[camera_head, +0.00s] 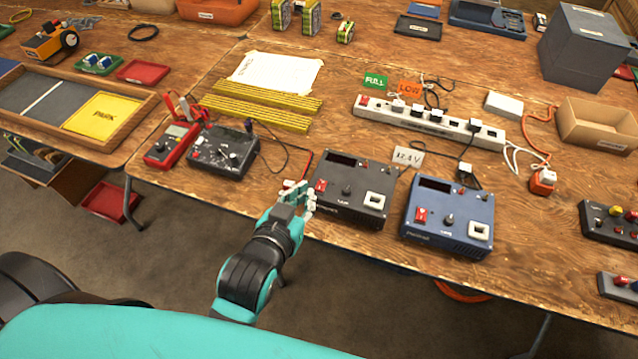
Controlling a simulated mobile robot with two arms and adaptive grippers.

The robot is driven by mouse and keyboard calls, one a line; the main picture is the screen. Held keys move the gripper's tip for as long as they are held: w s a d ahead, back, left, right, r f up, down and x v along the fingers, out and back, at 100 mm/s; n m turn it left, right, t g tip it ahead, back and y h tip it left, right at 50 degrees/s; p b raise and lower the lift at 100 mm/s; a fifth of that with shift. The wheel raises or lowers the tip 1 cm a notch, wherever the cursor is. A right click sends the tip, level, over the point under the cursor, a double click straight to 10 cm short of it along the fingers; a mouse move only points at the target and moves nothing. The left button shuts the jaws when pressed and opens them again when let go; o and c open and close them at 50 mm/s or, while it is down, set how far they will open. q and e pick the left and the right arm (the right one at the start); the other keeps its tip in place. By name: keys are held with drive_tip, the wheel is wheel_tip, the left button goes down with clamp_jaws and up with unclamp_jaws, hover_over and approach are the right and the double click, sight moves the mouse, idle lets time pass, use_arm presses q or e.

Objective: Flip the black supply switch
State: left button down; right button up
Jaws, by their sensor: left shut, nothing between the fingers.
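The black supply (350,203) sits near the table's front edge, in the middle of the head view. Its red switch (321,185) is at the left of its front panel, with a knob and a pale square socket to the right. Its display is dark. My left gripper (301,194) is shut and empty, just left of the red switch at the supply's left front corner. I cannot tell whether the fingertips touch the switch or the case. Which way the switch is set is too small to tell. My right gripper is not in view.
A blue supply (431,237) with its own red switch stands close to the right. A dark charger box (222,155) and a red multimeter (171,145) lie to the left, with loose cables between.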

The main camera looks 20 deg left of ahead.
use_arm(q)
drive_tip(key=shift+w, duration=0.1)
hover_over(319, 196)
wheel_tip(319, 196, down, 3)
drive_tip(key=shift+f+p, duration=0.1)
drive_tip(key=shift+p, duration=0.3)
wheel_tip(319, 196, down, 4)
drive_tip(key=shift+w+r, duration=0.1)
drive_tip(key=shift+r, duration=0.15)
drive_tip(key=shift+f, duration=0.45)
